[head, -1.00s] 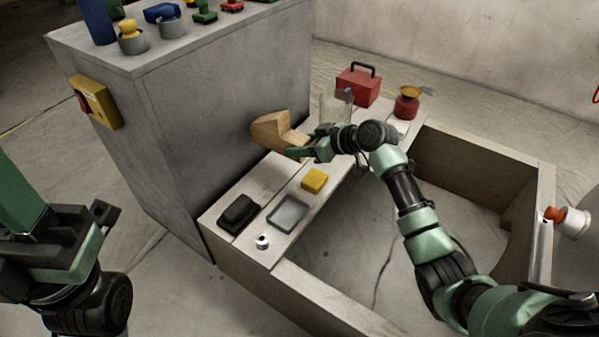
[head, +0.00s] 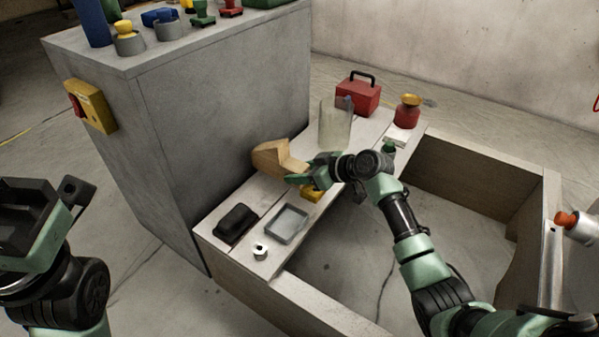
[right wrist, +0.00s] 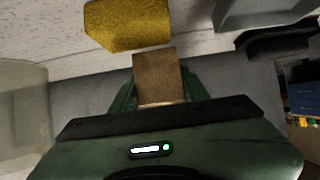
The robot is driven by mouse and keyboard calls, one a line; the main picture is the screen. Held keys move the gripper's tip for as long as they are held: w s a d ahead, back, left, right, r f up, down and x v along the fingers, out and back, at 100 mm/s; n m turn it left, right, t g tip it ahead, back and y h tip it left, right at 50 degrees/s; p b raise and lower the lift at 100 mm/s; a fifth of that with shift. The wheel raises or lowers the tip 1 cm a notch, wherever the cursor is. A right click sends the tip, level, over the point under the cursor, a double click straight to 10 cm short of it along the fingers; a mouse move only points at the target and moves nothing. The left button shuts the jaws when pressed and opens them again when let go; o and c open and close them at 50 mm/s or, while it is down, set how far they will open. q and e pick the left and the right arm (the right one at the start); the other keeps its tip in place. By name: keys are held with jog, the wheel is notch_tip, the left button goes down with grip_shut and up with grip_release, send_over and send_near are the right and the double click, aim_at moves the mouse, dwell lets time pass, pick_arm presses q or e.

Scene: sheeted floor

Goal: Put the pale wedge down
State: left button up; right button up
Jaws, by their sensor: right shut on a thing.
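The pale wedge (head: 272,160) is a light wooden piece with a notch in its top. My right gripper (head: 299,178) is shut on its right end. The wedge is over the back of the plank bench (head: 228,205), beside the grey cabinet. I cannot tell whether its underside touches the plank. In the right wrist view the wedge (right wrist: 158,75) shows as a brown block between the fingers. My left gripper (head: 45,215) is at the left edge, away from the bench; its jaw opening is unclear.
A yellow block (head: 312,194) is partly hidden by my right gripper. A grey tray (head: 287,223), a black case (head: 235,222) and a small white roll (head: 259,251) lie nearer. A clear cylinder (head: 335,128), red toolbox (head: 358,97) and red pot (head: 407,110) stand farther back. The grey cabinet (head: 225,110) borders the left.

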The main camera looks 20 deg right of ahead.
jog(key=shift+f, duration=0.15)
jog(key=o, duration=1.4)
